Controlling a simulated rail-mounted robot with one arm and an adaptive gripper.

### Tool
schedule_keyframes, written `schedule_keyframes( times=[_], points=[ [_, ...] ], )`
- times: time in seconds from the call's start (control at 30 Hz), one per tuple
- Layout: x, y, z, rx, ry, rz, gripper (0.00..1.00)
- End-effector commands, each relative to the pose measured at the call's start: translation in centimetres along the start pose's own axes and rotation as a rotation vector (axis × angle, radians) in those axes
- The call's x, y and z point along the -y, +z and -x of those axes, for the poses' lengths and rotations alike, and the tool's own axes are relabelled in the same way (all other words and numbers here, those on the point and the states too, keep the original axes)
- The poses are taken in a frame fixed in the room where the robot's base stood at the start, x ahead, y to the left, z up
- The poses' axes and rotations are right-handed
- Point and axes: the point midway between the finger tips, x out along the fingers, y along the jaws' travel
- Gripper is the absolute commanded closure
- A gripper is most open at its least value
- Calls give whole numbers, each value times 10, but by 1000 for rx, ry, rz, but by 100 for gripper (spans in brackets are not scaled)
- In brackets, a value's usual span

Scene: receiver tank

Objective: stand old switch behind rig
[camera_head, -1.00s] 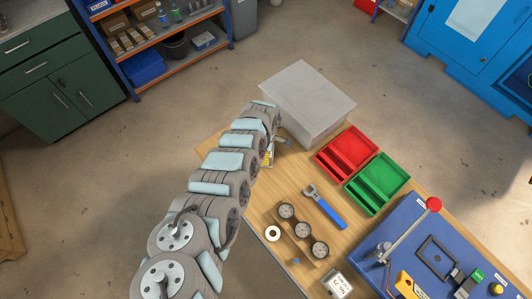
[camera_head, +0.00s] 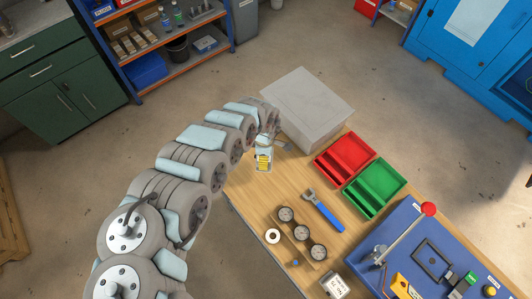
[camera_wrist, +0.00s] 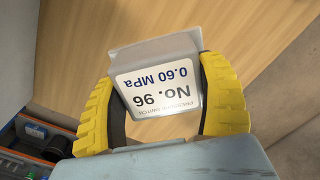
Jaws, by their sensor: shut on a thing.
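My gripper (camera_wrist: 160,105) is shut on a pale grey pressure switch (camera_wrist: 158,59) between its two yellow fingers. The switch's white label reads "No. 96" and "0.60 MPa", upside down in the wrist view. In the head view my gripper (camera_head: 264,160) is over the table's far left part, in front of the grey box; its height above the wood is hard to judge. The rig (camera_head: 403,245), a blue board with a red-knobbed lever, lies at the lower right. Another small white labelled block (camera_head: 336,285) sits on the table left of the rig.
A large grey box (camera_head: 308,105) stands at the table's far end. Red (camera_head: 345,157) and green (camera_head: 375,184) trays lie beside it. A blue-handled wrench (camera_head: 324,211), a gauge manifold (camera_head: 301,232) and a white ring (camera_head: 272,236) lie nearer. Bare wood shows around my gripper.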

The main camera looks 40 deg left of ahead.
Motion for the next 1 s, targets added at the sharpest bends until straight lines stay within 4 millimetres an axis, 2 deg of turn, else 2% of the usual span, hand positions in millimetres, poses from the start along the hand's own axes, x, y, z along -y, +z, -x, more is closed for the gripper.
schedule_keyframes(
  times=[0.23, 0.6, 1.0],
  points=[
    [16, -5, 22, -5, 1, -1, 67],
    [58, -9, 43, -5, -1, -1, 67],
    [90, -11, 57, 0, -2, 1, 67]
  ],
)
